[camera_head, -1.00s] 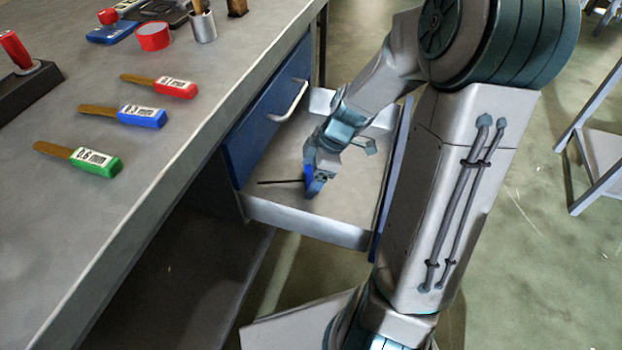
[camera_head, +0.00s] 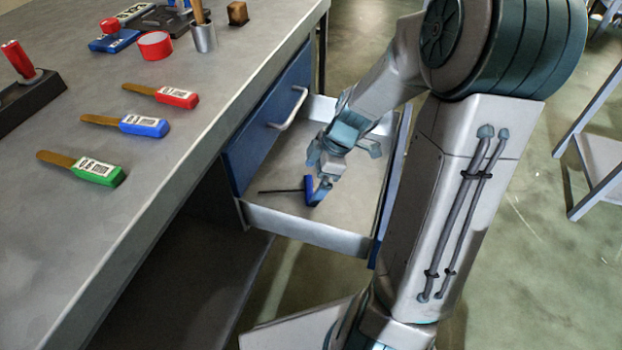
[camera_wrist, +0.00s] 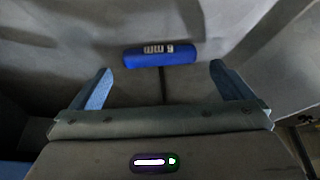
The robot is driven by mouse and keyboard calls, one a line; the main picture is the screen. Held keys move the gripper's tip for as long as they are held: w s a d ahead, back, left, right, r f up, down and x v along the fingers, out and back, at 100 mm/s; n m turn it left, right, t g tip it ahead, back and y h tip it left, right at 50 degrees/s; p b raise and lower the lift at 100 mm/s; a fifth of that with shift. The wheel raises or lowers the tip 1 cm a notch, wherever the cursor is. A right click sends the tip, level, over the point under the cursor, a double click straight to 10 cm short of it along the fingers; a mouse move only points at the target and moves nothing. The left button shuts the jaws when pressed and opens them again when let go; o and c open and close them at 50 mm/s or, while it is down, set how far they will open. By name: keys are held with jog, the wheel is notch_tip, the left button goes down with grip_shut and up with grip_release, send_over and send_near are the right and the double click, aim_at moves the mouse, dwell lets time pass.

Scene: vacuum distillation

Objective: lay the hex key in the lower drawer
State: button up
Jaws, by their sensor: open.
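The hex key, with a blue handle (camera_head: 309,190) and a thin black shaft (camera_head: 278,191), lies in the open lower drawer (camera_head: 300,226), near the drawer's near side wall. Its shaft points left, toward the desk. My gripper (camera_head: 318,174) is inside the drawer, open, just by the handle. In the wrist view, the blue handle (camera_wrist: 160,54) with a white label lies crosswise just past my two spread fingertips (camera_wrist: 162,72), apart from both. The shaft runs back between the fingers and is partly hidden by my gripper's body.
Red (camera_head: 177,97), blue (camera_head: 143,126) and green (camera_head: 98,172) labelled tools lie on the desk top (camera_head: 110,220). A grey stand (camera_head: 597,165) is at the right.

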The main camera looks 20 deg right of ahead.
jog(key=w+p+v, duration=0.1)
jog(key=p+v, duration=0.2)
jog(key=v, duration=0.6)
jog(key=s+a+r+m+h, duration=0.2)
jog(key=s+a+m, duration=0.1)
jog(key=s+m, duration=0.4)
jog(key=s+a+r+m+h, duration=0.2)
jog(key=s+a+m, duration=0.1)
jog(key=s+m, duration=0.4)
jog(key=shift+r+m, duration=0.35)
jog(key=shift+m, duration=0.15)
